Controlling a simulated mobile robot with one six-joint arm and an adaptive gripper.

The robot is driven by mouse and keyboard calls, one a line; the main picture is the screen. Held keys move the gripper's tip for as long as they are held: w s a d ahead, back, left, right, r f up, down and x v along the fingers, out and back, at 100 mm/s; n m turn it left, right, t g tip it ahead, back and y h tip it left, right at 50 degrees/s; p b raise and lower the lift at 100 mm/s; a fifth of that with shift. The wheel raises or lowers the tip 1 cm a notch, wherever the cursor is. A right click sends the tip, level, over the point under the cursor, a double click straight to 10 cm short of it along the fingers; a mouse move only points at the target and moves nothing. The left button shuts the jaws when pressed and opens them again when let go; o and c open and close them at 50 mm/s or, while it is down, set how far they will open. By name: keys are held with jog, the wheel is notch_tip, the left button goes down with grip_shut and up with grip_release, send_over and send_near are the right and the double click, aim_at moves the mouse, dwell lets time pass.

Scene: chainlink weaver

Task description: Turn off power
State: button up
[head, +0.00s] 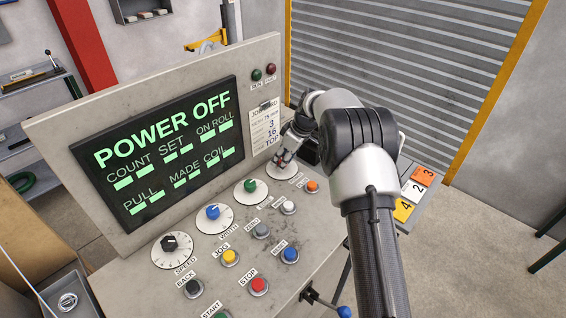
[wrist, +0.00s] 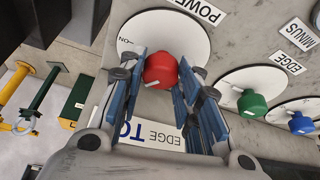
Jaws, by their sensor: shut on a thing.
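The red power knob (wrist: 160,70) sits on a round white dial (wrist: 185,38) labelled POWER, with an ON mark at the dial's edge in the wrist view. My gripper (wrist: 163,72) is shut on the red knob, with a blue-padded finger on each side. The knob's white pointer shows at its lower left, away from the ON mark. In the head view my gripper (head: 287,158) is at the far end of the dial row and mostly hides the knob. The panel screen (head: 155,150) reads POWER OFF in green.
Green (head: 250,185), blue (head: 213,211) and black (head: 169,243) knobs continue the row. Several push buttons, including the red STOP button (head: 259,285), lie in front. A paper card (head: 265,128) is on the upright panel beside my gripper. Numbered tiles (head: 413,190) lie to the right.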

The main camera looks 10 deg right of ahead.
jog(key=n+g+p, duration=0.1)
jog(key=n, duration=0.2)
jog(key=shift+w+r+n+y, duration=0.1)
jog(key=shift+n+y, duration=0.2)
jog(key=shift+y, duration=0.1)
jog(key=shift+n+g+p, duration=0.6)
jog(key=shift+n+p, duration=0.5)
jog(key=shift+n, duration=0.3)
jog(key=o, duration=1)
jog(key=shift+o, duration=0.2)
jog(key=v, duration=0.7)
jog(key=shift+d, duration=0.2)
jog(key=shift+w+r, duration=0.1)
